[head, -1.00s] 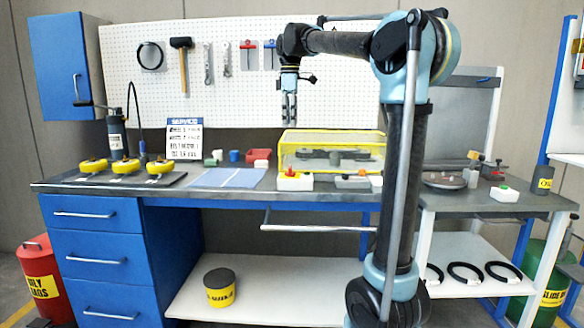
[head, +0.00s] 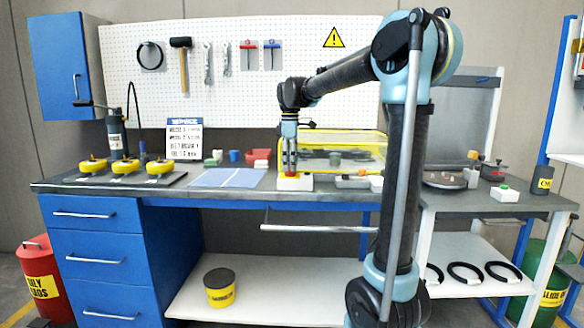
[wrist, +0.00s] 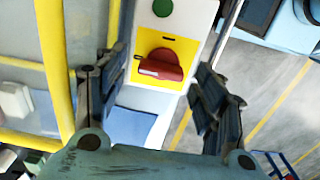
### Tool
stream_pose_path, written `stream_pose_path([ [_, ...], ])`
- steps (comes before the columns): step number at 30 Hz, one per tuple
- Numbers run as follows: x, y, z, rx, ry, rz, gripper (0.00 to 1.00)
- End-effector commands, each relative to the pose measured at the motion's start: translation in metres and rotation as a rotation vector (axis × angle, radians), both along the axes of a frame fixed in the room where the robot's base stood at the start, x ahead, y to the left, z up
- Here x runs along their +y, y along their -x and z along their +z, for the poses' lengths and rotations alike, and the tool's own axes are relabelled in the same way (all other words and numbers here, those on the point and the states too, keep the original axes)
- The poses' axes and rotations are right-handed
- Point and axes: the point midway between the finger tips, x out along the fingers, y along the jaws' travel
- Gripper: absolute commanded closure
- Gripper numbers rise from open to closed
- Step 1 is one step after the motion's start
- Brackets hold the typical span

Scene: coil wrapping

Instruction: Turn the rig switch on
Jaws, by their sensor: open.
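The rig switch is a red knob (wrist: 161,66) on a yellow plate, set on a white box (wrist: 203,18) with a round green part (wrist: 162,7) near one end. My gripper (head: 290,172) points straight down right over the red knob. In the wrist view my gripper (wrist: 160,78) is open, with one finger on each side of the knob. I cannot tell whether a finger touches it.
The yellow-framed clear guard (head: 340,140) stands close beside the switch box. A red bin (head: 259,156) and a blue sheet (head: 228,178) lie to the left. Small parts (head: 352,180) lie to the right. The front bench edge is close to the switch box.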

Motion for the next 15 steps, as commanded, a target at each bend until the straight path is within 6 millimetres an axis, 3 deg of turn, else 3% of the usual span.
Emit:
stream_pose_path([
  [14,-0.0001,0.0003,-0.0112,0.0,0.0,0.0,0.37],
  [15,-0.0001,0.0003,-0.0112,0.0,0.0,0.0,0.46],
])
